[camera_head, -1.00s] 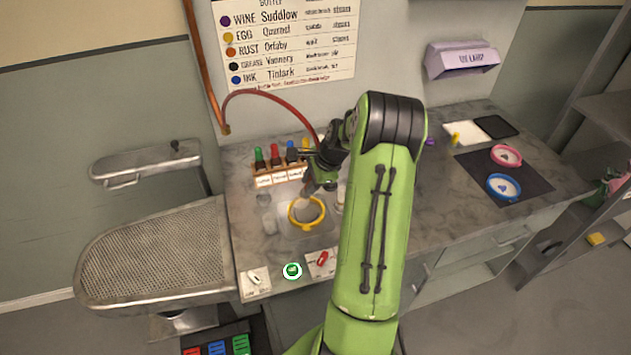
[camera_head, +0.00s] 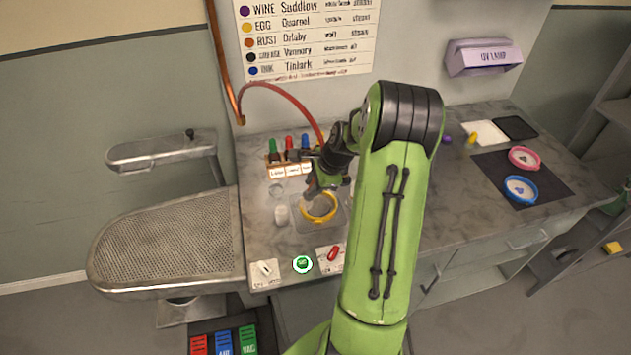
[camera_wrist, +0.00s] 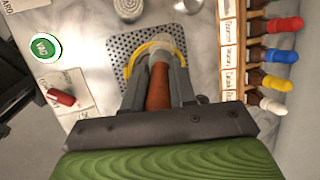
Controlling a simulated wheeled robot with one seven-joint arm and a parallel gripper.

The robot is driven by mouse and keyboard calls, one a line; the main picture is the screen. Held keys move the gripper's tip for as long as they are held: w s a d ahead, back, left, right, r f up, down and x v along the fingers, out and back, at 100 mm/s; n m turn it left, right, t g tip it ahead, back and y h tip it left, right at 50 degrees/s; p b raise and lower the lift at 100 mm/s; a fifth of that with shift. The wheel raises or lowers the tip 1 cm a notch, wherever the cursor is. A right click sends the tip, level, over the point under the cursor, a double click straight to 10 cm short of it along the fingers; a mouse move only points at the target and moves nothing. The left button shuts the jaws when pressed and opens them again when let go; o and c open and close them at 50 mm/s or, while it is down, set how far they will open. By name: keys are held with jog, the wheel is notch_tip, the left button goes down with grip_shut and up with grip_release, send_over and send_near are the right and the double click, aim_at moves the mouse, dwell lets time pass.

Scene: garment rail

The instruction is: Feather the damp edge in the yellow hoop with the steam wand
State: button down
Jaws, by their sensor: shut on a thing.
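My gripper (camera_wrist: 158,92) is shut on the steam wand (camera_wrist: 158,88), whose brown-orange handle sits between the two dark fingers in the wrist view. The wand's pale head points at the yellow hoop (camera_wrist: 128,68). In the head view the yellow hoop (camera_head: 319,220) lies on a perforated metal plate on the counter, and my gripper (camera_head: 320,186) is just above its far side. A red hose (camera_head: 285,93) runs from the copper pipe toward my gripper. The wand and fingers hide much of the hoop's inside, so the damp edge cannot be made out. Contact with the cloth is unclear.
A rack of bottles with coloured caps (camera_wrist: 255,55) stands close beside the plate. A green round button (camera_head: 302,264) and a red switch (camera_head: 333,253) are at the counter's front. Pink (camera_head: 524,157) and blue (camera_head: 520,189) hoops lie on a dark mat at right.

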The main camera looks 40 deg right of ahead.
jog(key=shift+s, duration=2.95)
jog(key=w+d+p, duration=0.1)
jog(key=d+p, duration=0.1)
jog(key=d, duration=0.4)
jog(key=shift+p, duration=0.3)
notch_tip(320, 180, up, 7)
jog(key=p, duration=0.6)
